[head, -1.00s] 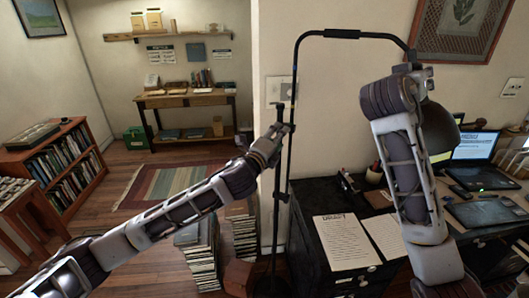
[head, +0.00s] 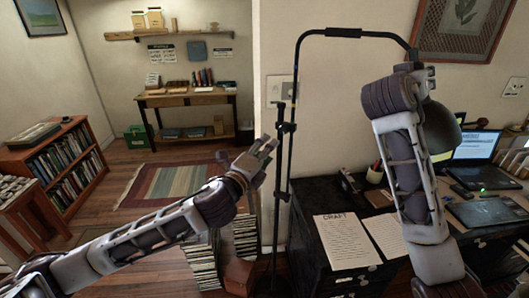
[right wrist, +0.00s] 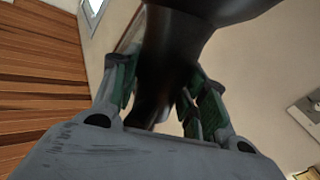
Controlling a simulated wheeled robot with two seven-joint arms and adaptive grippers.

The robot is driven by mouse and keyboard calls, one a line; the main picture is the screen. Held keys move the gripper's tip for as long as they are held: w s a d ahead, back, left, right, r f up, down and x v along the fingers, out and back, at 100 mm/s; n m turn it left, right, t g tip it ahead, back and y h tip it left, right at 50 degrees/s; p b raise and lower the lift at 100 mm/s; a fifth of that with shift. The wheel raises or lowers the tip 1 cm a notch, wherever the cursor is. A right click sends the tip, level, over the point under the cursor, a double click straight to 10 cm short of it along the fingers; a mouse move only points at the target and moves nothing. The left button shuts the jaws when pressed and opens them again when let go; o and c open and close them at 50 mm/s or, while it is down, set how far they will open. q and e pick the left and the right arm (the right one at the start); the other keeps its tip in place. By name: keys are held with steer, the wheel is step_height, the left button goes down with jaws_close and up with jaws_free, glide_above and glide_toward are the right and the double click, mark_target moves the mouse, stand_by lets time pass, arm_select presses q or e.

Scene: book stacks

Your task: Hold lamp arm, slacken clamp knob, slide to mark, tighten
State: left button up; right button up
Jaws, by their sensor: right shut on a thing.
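The black floor lamp (head: 288,165) has a thin upright pole, a top arm (head: 343,33) reaching right, and a dark lamp head (head: 443,125). A clamp (head: 286,127) sits on the pole, with a lower collar (head: 282,196) beneath it. My right gripper (head: 412,66) is shut on the lamp arm near its right end. In the right wrist view, its fingers (right wrist: 160,90) sit on both sides of a dark lamp part. My left gripper (head: 268,150) is open and empty, left of and below the clamp, apart from the pole. I cannot make out the mark.
A dark cabinet (head: 312,255) with papers (head: 347,241) stands right of the pole. A desk with a laptop (head: 476,146) and tablet (head: 482,212) is at the right. Stacked books (head: 201,262) stand on the floor under my left arm. A striped rug (head: 165,187) lies behind.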

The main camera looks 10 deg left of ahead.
steer(key=shift+r, duration=0.1)
steer(key=o, duration=1.2)
steer(key=shift+v, duration=6.05)
